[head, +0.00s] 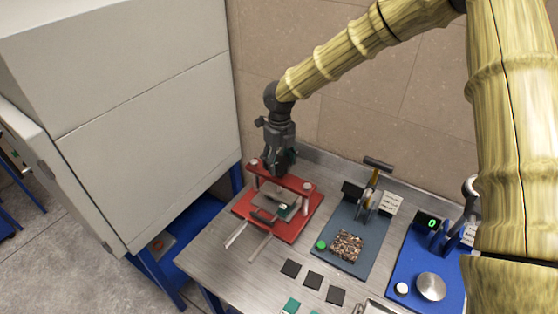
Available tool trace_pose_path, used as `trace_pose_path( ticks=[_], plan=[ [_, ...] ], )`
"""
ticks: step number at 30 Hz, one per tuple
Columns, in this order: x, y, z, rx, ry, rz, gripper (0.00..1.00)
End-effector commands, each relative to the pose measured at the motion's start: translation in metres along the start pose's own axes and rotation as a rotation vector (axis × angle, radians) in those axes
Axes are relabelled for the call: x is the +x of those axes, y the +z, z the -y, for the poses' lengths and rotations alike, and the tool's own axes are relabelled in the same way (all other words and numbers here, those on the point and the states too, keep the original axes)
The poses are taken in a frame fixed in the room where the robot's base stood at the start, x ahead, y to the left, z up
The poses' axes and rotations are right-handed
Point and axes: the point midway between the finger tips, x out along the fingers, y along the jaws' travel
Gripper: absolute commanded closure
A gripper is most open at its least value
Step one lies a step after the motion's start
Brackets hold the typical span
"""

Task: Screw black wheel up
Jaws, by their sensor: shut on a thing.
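The red press (246,209) stands on the metal table, at the back left. Its red top bar (296,183) rests on metal posts, and a flat metal plate with a dark handle (263,216) sits on the base under it. A small green piece (284,211) shows at the plate's right side. My gripper (278,170) points down over the middle of the top bar and is shut at the black wheel's place. The wheel is hidden by my fingers, so I cannot see its shape or turn.
Two pale rails (237,234) stick out in front of the press. A grey mat (349,262) with a brown granular heap (347,246) and a lever tool lies to the right. A blue scale board (408,277) is further right. Black squares (313,280) lie in front. A large grey cabinet (150,110) stands left.

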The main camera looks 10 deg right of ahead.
Motion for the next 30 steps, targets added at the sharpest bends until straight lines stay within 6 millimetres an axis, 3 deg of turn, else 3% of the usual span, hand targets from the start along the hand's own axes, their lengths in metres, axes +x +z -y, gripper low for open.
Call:
trace_pose_path(
  ticks=[4, 5, 8, 20, 26, 30],
  plan=[
    [0.002, -0.001, 0.000, 0.001, 0.000, -0.004, 0.61],
    [0.002, -0.001, 0.000, 0.001, 0.000, -0.004, 0.34],
    [0.001, -0.001, 0.000, 0.001, 0.000, -0.003, 0.16],
    [-0.002, 0.000, 0.000, 0.001, 0.000, 0.000, 0.16],
    [-0.023, 0.001, 0.000, 0.002, -0.001, 0.002, 0.16],
    [-0.049, 0.001, 0.000, 0.001, -0.001, 0.003, 0.16]
  ],
)
